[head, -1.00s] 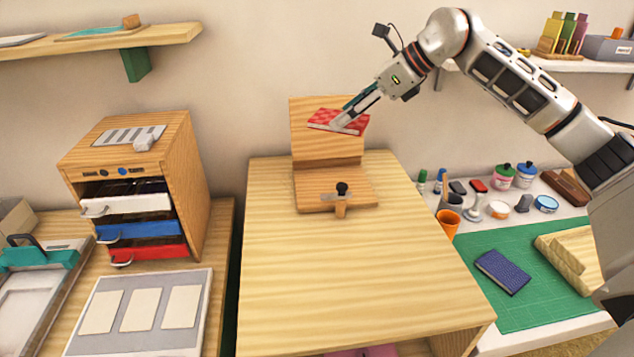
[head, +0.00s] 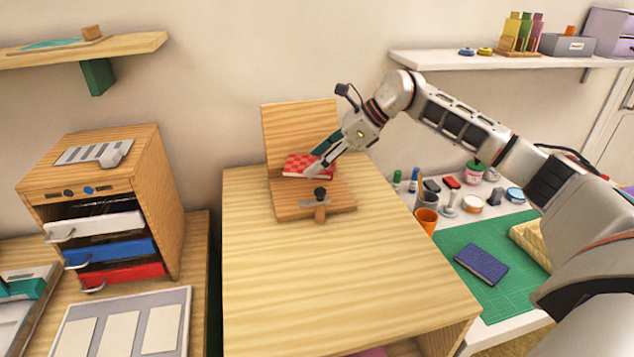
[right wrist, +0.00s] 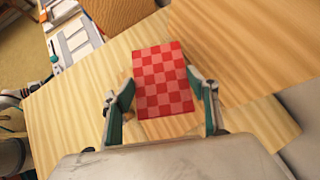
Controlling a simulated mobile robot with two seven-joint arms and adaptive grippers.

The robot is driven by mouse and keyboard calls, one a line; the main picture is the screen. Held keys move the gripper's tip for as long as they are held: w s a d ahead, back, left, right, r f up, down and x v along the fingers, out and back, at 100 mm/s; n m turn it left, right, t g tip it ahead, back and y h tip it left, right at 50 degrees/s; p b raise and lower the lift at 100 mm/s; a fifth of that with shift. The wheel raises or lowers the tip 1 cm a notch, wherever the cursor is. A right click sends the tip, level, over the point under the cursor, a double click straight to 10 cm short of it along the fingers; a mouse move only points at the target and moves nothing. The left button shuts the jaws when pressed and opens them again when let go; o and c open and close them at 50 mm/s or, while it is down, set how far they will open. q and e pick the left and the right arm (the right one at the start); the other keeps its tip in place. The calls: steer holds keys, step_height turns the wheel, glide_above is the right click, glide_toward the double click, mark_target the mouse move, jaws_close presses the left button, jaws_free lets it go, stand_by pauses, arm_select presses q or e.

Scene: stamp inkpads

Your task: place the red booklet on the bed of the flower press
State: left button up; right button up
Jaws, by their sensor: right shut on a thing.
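The red checkered booklet (head: 308,166) is held in my right gripper (head: 316,168), which is shut on it. In the right wrist view the booklet (right wrist: 162,80) lies between the two green-padded fingers (right wrist: 163,108). The wooden flower press stands at the back of the table, with its lid (head: 290,128) raised upright. Its flat bed (head: 290,205) is bare toward the front. The booklet is over the back part of the bed, in front of the lid; I cannot tell whether it touches the bed. My left gripper is not in view.
A black-knobbed latch (head: 320,200) stands at the bed's front edge. The wooden table (head: 320,270) is clear in front of the press. A drawer cabinet (head: 100,200) is on the left. A blue booklet (head: 482,264) lies on a green mat (head: 510,290) at right, near an orange cup (head: 427,221).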

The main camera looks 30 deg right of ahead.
glide_toward(305, 190)
steer(key=x, duration=0.5)
steer(key=shift+w+a+f, duration=0.1)
steer(key=shift+f, duration=0.05)
steer(key=o, duration=1.2)
steer(key=shift+o, duration=0.2)
steer(key=v, duration=1.2)
